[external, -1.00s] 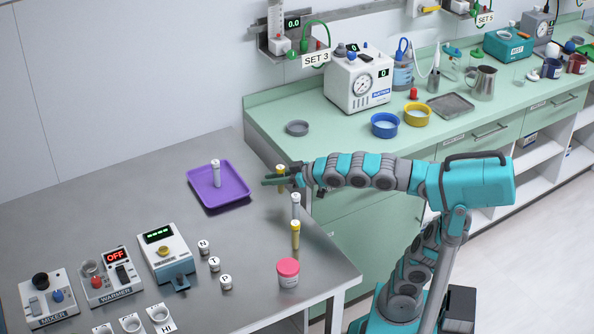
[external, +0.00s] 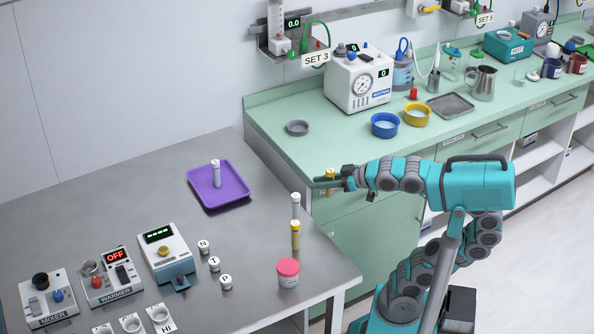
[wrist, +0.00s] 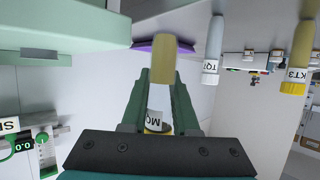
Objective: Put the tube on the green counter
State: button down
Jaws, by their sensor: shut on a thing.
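My gripper (external: 324,182) is shut on a yellow-capped tube (external: 331,174). It holds the tube off the steel table, in front of the near left end of the green counter (external: 275,124). In the wrist view the held tube (wrist: 158,98) sits between the dark green fingers (wrist: 160,90), its label partly readable as "MQ". The green counter shows at the upper left of the wrist view (wrist: 60,30). A white-capped tube (external: 295,204) and another yellow-capped tube (external: 295,236) stand upright near the table's right edge. A further white-capped tube (external: 216,174) stands on the purple tray (external: 237,196).
On the counter are a grey ring-like dish (external: 297,128), a blue bowl (external: 384,125), a yellow bowl (external: 417,114), a metal tray (external: 451,105) and a gauge machine (external: 358,82). Bare counter lies around the grey dish. A pink-lidded jar (external: 288,273) stands near the table's front edge.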

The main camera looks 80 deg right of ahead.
jog(key=w+a+r+y, duration=0.1)
jog(key=w+r, duration=0.2)
jog(key=w, duration=0.4)
jog(key=w+a+r, duration=0.1)
jog(key=w+r, duration=0.2)
jog(key=w, duration=0.4)
jog(key=w+d+r+h, duration=0.2)
jog(key=w+d, duration=0.3)
jog(key=w, duration=0.5)
jog(key=s+d+r+m+g+h+p, duration=0.1)
jog(key=s+d+m+g+h+p, duration=0.2)
jog(key=s+d+m+g+h, duration=1.35)
jog(key=shift+s+d+f+m+t+y+b, duration=0.1)
jog(key=shift+s+d+f+t+y+b, duration=0.15)
jog(key=shift+s+f+t+y, duration=0.75)
jog(key=shift+s+d+f+m+g+y+b, duration=0.15)
jog(key=shift+s+d+f+y, duration=0.4)
jog(key=shift+f, duration=1.1)
jog(key=shift+s+d+f+m+t+y+b, duration=0.15)
jog(key=shift+s+f+t+y, duration=0.4)
jog(key=shift+f+y, duration=0.6)
jog(key=shift+f+h, duration=0.25)
jog(key=shift+f, duration=0.05)
